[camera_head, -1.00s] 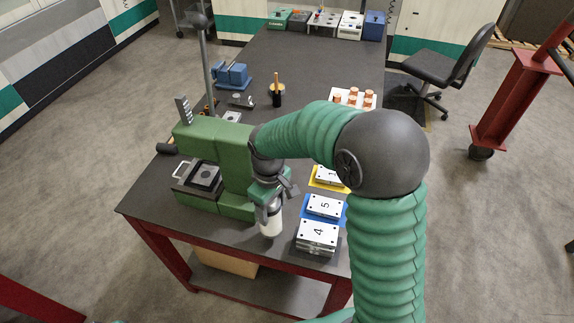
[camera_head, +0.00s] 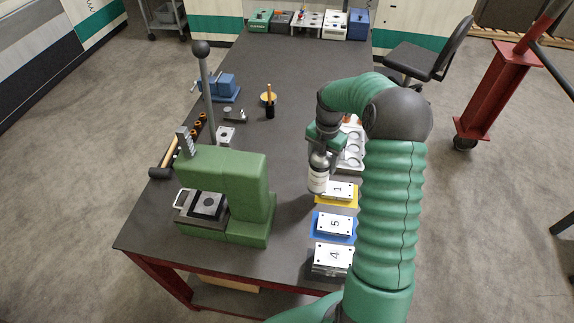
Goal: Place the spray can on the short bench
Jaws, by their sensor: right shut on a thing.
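My right gripper (camera_head: 322,148) is shut on the spray can (camera_head: 318,173), a small white-and-dark cylinder hanging roughly upright below it. The can shows over the right half of a dark-topped bench (camera_head: 248,150) with red legs, beside the yellow mat with the plate marked 1. Whether its base touches the bench top cannot be told. No other bench is clear in view, so I cannot tell if this is the short one. My left gripper is not in view.
A green press (camera_head: 240,185) stands at the front left. Plates marked 1, 5 and 4 (camera_head: 333,256) line the right edge, with a light tray (camera_head: 352,150) behind. A blue vise (camera_head: 222,87) stands farther back.

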